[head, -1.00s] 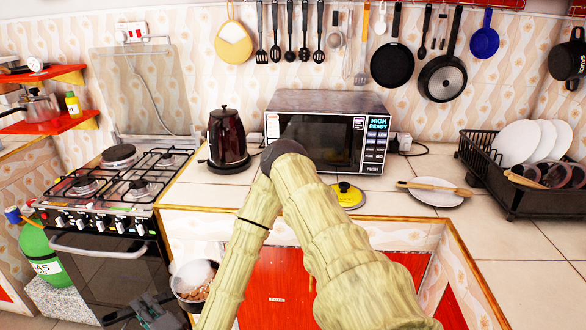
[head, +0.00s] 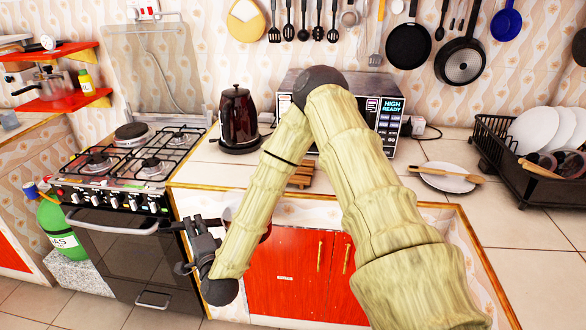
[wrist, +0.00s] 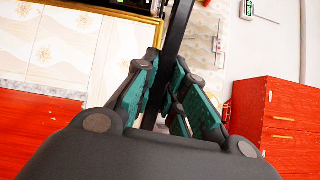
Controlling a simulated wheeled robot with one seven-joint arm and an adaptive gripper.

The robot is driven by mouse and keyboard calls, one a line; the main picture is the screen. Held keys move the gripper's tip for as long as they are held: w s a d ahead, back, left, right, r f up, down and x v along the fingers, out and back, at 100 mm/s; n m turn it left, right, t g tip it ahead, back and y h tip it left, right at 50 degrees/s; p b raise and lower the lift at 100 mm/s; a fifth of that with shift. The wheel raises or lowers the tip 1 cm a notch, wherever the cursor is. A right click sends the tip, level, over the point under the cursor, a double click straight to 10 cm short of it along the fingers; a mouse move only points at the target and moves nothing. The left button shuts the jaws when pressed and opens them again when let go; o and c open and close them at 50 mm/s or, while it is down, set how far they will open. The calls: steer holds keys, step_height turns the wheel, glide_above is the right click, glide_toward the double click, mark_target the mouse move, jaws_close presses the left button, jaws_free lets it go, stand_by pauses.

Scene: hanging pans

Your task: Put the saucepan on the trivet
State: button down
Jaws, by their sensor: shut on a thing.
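My gripper (head: 194,230) is in front of the counter, beside the oven's right edge. In the wrist view my gripper (wrist: 166,75) has its teal-padded fingers closed around a dark, straight handle, that of the saucepan (wrist: 177,40). In the head view the saucepan (head: 227,214) is mostly hidden behind my forearm; only a bit of its pale rim shows. The wooden slatted trivet (head: 301,176) lies on the counter in front of the microwave, partly covered by my arm. The saucepan is apart from it, to its left and lower.
A dark kettle (head: 238,118) stands left of the microwave (head: 384,105). The gas stove (head: 135,160) is at the left. A plate with a wooden spoon (head: 443,178) and a dish rack (head: 495,150) are at the right. Red cabinet doors (head: 290,275) are below the counter.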

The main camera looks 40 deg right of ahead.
steer(key=w+d+r+m+g+h+p, duration=0.1)
steer(key=w+d+r+m+h, duration=0.15)
steer(key=d+r, duration=0.4)
steer(key=w+d+r+m+g+h, duration=0.1)
steer(key=d+r+m+g+h, duration=0.1)
steer(key=d+r+h, duration=0.45)
steer(key=shift+w+d+f+y+p, duration=0.5)
steer(key=shift+w+d+p, duration=0.55)
steer(key=shift+d, duration=1.2)
steer(key=shift+w+d+f+y+p, duration=0.35)
steer(key=shift+w+d+f+p, duration=0.65)
steer(key=shift+d, duration=1.25)
steer(key=shift+w+d+f+y+p, duration=0.2)
steer(key=shift+w+d+y+p, duration=0.4)
steer(key=shift+w+d, duration=1.2)
steer(key=shift+s+d, duration=0.4)
steer(key=shift+s, duration=0.05)
steer(key=c, duration=1.5)
jaws_free()
steer(key=shift+f, duration=0.1)
steer(key=shift+o, duration=0.2)
steer(key=shift+s, duration=0.1)
